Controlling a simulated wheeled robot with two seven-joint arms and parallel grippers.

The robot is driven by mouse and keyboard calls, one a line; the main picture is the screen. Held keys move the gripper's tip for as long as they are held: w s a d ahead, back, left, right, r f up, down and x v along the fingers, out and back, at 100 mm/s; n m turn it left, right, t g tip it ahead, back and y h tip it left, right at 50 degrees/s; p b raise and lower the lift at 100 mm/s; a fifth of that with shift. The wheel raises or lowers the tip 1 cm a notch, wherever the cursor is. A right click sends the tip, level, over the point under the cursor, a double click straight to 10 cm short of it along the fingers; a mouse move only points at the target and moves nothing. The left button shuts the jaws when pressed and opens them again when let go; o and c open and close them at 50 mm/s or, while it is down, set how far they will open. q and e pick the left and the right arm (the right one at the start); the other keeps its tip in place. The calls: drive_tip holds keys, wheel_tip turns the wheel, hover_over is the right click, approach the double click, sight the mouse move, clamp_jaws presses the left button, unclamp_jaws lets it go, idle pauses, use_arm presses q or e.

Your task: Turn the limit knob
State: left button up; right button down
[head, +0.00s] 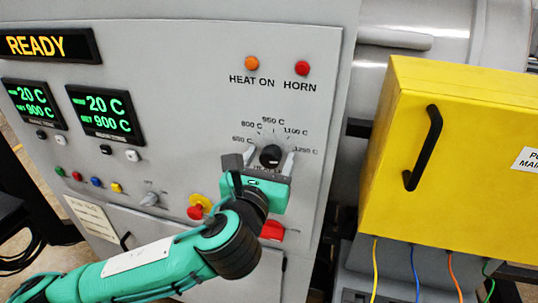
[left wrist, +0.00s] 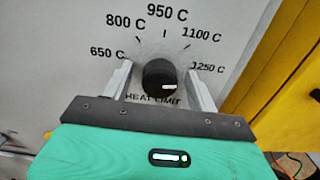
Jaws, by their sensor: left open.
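The limit knob (head: 270,156) is a round black knob on the grey furnace panel, under a dial marked from 650 C to 1250 C. It also shows in the left wrist view (left wrist: 159,77), with a white mark on its right side, pointing toward the 1250 C end. My left gripper (head: 268,158) is open, with one finger on each side of the knob. In the left wrist view the left finger stands apart from the knob and the right finger is close to it; I cannot tell if it touches. The HEAT LIMIT label (left wrist: 153,99) is partly covered by the gripper.
A yellow box (head: 450,180) with a black handle (head: 423,148) juts out right of the panel. A red and yellow button (head: 198,208), a grey switch (head: 149,199) and a red switch (head: 272,231) sit near my left arm. READY (head: 50,46) is lit.

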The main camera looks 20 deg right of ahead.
use_arm(q)
drive_tip(key=shift+c, duration=0.2)
drive_tip(key=c, duration=0.9)
drive_tip(key=shift+c, duration=0.2)
drive_tip(key=shift+n, duration=0.3)
drive_tip(key=n, duration=0.3)
drive_tip(key=shift+n+b, duration=0.3)
drive_tip(key=shift+b, duration=0.05)
drive_tip(key=n, duration=0.3)
drive_tip(key=shift+n, duration=0.3)
drive_tip(key=n, duration=0.3)
drive_tip(key=shift+n, duration=0.3)
drive_tip(key=n, duration=0.4)
drive_tip(key=shift+n, duration=0.3)
